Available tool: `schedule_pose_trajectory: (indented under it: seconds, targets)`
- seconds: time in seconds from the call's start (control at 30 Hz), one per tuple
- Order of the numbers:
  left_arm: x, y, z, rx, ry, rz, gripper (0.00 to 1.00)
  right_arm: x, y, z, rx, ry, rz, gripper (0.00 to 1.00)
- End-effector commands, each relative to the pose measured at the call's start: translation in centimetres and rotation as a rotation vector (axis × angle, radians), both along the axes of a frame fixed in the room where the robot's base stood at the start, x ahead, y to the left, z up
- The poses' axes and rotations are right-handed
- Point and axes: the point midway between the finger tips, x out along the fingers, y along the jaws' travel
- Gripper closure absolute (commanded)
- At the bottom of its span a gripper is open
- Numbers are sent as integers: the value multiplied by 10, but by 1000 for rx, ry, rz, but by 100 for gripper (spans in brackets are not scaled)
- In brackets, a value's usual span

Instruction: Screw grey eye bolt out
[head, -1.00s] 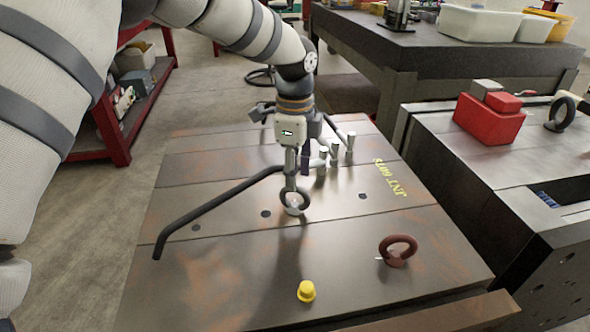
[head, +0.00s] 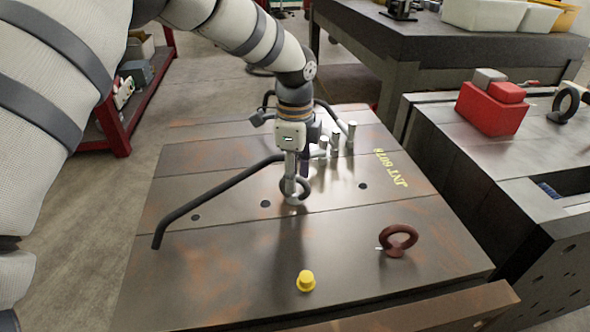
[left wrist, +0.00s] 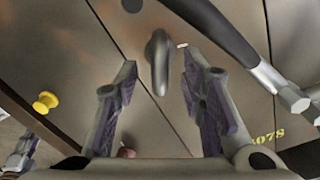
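The grey eye bolt (head: 300,193) stands upright in the middle of the mould base plate (head: 240,240), its ring partly hidden by my gripper. In the left wrist view the ring of the eye bolt (left wrist: 158,62) shows nearly edge-on between the fingers. My left gripper (head: 292,182) points straight down over the ring. In the left wrist view the fingers of my left gripper (left wrist: 162,75) are apart, one on each side of the ring, with a gap visible on both sides. My right gripper is in neither view.
A brown-red eye bolt (head: 397,241) and a yellow plug (head: 306,281) are nearer on the plate. A bent black bar (head: 215,199) lies left of the gripper. Several metal pins (head: 335,143) stand behind it. A red box (head: 490,108) is on the right block.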

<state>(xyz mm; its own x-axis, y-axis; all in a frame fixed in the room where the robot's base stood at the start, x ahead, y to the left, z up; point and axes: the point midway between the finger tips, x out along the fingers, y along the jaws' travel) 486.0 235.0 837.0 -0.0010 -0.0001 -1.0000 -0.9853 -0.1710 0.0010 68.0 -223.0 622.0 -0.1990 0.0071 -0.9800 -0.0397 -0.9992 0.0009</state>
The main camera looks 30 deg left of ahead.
Motion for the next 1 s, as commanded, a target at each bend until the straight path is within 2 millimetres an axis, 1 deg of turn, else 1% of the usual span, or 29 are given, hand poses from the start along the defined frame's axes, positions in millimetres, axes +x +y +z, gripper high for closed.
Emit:
schedule_pose_trajectory:
  seconds: [0.03, 0.07, 0.1, 0.17, 0.3, 0.37, 0.43, 0.5, 0.6, 0.67, 0.73, 0.93, 0.97, 1.0]
  targets:
    - [0, 0, 0, 0, -1, 0, 72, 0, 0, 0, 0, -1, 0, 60]
    - [0, 0, 1, 0, -1, 0, 79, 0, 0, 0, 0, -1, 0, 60]
    - [0, 0, 1, 0, -1, 0, 88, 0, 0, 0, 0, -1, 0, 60]
    - [0, 0, 1, 0, -1, 0, 100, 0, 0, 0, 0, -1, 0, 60]
    - [1, 0, 1, -1, -2, 0, 100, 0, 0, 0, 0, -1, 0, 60]
    - [0, 0, 2, 2, -3, 30, 100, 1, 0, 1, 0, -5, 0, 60]
    - [1, 0, 5, 4, -8, 180, 100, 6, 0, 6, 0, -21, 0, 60]
    - [1, 0, 6, 3, -11, 400, 100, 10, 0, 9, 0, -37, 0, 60]
    - [0, 0, 4, 2, -7, 657, 100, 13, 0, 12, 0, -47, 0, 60]
    - [0, 0, 3, 1, -4, 745, 100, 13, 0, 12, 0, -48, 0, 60]
    - [0, 0, 2, 0, -2, 790, 100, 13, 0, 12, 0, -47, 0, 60]
    - [0, 0, 1, 0, -1, 792, 100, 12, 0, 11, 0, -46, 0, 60]
    - [0, 0, 2, 0, -1, 808, 100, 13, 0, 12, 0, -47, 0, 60]
    - [0, 0, 2, 0, -3, 864, 100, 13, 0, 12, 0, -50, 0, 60]
